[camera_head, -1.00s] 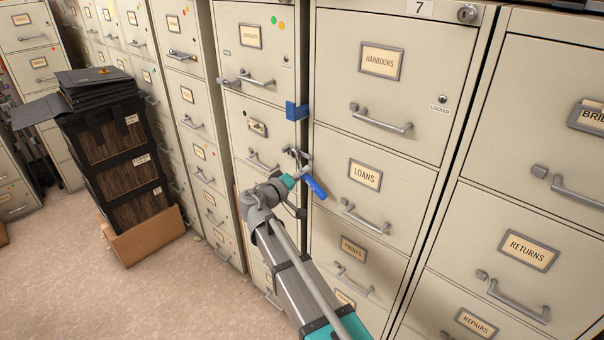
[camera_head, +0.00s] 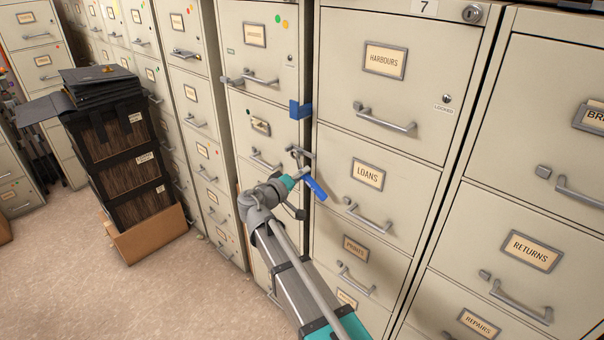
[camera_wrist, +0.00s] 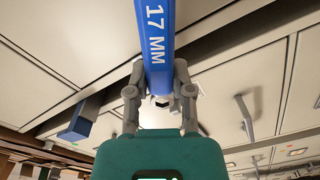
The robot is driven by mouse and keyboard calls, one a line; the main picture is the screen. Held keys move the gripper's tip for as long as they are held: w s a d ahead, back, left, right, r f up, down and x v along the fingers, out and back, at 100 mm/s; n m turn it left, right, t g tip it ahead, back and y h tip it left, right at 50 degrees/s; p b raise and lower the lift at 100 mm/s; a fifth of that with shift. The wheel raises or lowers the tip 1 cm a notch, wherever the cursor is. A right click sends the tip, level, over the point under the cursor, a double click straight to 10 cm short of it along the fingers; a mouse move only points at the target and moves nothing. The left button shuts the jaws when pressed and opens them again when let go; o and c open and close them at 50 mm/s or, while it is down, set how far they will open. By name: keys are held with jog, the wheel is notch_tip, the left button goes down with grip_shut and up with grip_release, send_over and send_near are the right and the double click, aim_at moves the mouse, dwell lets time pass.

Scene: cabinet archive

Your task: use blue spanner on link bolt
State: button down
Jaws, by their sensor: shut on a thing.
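My gripper (camera_head: 304,174) is shut on the blue spanner (camera_head: 316,188), in front of the gap between two cabinet columns, left of the LOANS drawer. In the wrist view the spanner (camera_wrist: 155,40), marked 17 MM, lies between the two grey fingers of my gripper (camera_wrist: 160,75) and runs out of the top of the picture. Its working end is not clear to see. A blue bracket (camera_head: 300,109) sits at the column edge above my gripper, apart from the spanner. A blue block also shows in the wrist view (camera_wrist: 78,122). I cannot make out the link bolt.
Beige filing cabinets with protruding handles fill the right and middle; the HARBOURS drawer (camera_head: 385,60) and LOANS drawer (camera_head: 368,174) are close to my arm. Dark stacked file boxes (camera_head: 125,160) stand in a brown carton at left. The floor (camera_head: 170,290) at lower left is clear.

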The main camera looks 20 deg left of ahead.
jog(key=shift+s, duration=0.15)
jog(key=shift+v, duration=2.45)
jog(key=shift+r, duration=0.1)
